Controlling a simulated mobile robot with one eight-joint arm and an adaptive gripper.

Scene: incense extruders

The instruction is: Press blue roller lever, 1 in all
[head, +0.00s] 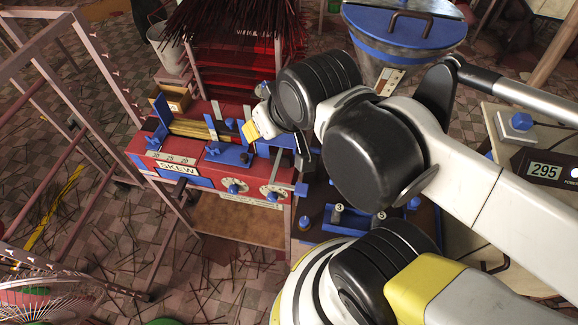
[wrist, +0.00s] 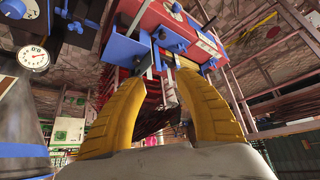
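The red machine (head: 215,178), labelled SKEW, has several blue parts on its top. I cannot tell for sure which is the blue roller lever. One blue piece (head: 275,146) lies at the machine's right end, beside my gripper (head: 252,131), whose yellow finger shows above the machine top. My arm hides part of that end. In the wrist view my gripper (wrist: 166,82) has its two yellow fingers wide apart with nothing held between them. Beyond the fingertips are a blue bracket (wrist: 124,50), a thin upright rod and the red machine body (wrist: 150,17). No contact is visible.
A rack of red trays (head: 238,80) with dark sticks stands behind the machine. A pink metal frame (head: 88,150) is at left. Sticks litter the tiled floor.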

